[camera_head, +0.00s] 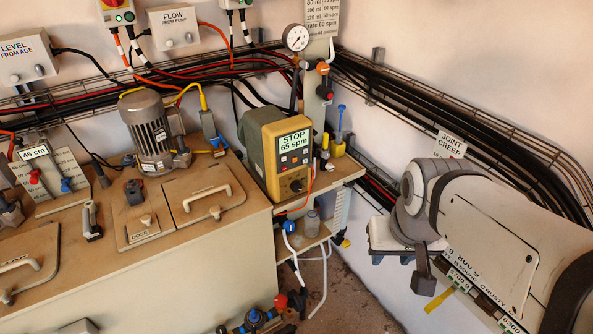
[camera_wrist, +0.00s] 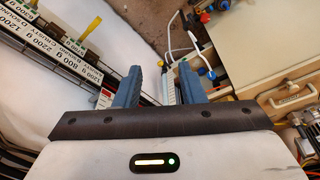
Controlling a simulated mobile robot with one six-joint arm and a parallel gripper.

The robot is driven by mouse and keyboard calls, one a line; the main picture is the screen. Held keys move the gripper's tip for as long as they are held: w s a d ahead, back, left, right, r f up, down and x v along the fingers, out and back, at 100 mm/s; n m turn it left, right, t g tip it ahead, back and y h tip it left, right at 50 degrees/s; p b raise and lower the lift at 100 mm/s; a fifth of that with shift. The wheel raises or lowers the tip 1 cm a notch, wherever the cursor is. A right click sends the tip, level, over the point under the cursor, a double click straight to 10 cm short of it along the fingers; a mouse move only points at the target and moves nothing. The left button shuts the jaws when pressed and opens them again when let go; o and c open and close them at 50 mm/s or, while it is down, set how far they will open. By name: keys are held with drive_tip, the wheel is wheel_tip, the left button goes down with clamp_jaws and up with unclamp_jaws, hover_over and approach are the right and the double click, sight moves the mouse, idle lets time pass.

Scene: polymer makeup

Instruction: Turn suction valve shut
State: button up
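No label reading "suction" is legible, so I cannot tell which valve is the suction valve. A blue-handled valve (camera_head: 290,226) sits on white tubing below the pump shelf, right of the cabinet; a blue fitting also shows in the wrist view (camera_wrist: 211,73). Lower down, at the bottom edge, are a blue valve handle (camera_head: 254,315) and a red valve handle (camera_head: 280,300) on dark pipework, partly cut off by the frame. My gripper (camera_head: 391,259) hangs at the right, well apart from these valves. In the wrist view its blue fingers (camera_wrist: 159,70) are spread with nothing between them.
The yellow-fronted pump (camera_head: 285,150) reads "STOP 65 spm" and stands on a shelf. A tan-topped cabinet (camera_head: 150,285) fills the left. Cable trays (camera_head: 450,110) run along the right wall. Bare floor (camera_head: 355,305) lies between cabinet and wall. A labelled rail (camera_wrist: 60,55) lies near my gripper.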

drive_tip(key=shift+o, duration=0.4)
drive_tip(key=o, duration=0.3)
drive_tip(key=w+f+b, duration=0.1)
drive_tip(key=w+a+f+b, duration=0.1)
drive_tip(key=shift+w+a+f+t, duration=0.15)
drive_tip(key=shift+f+t, duration=0.15)
drive_tip(key=shift+f, duration=0.05)
drive_tip(key=w+f+t+b, duration=0.1)
drive_tip(key=w+f+b, duration=0.3)
drive_tip(key=w, duration=0.1)
drive_tip(key=w+f+n+t+b, duration=0.1)
drive_tip(key=w+f+t+b, duration=0.1)
drive_tip(key=w+f+b, duration=0.2)
drive_tip(key=shift+b+x, duration=0.35)
drive_tip(key=shift+x, duration=0.6)
drive_tip(key=n+t+y+b, duration=0.6)
drive_tip(key=t+y+b, duration=0.35)
drive_tip(key=b, duration=1.35)
approach(291, 227)
drive_tip(key=x, duration=0.2)
drive_tip(key=shift+g, duration=0.35)
drive_tip(key=x, duration=0.2)
drive_tip(key=b+x, duration=0.1)
drive_tip(key=x, duration=0.4)
drive_tip(key=shift+w+a+r+b, duration=0.1)
drive_tip(key=shift+w+r+b, duration=0.15)
drive_tip(key=shift+r+b, duration=0.1)
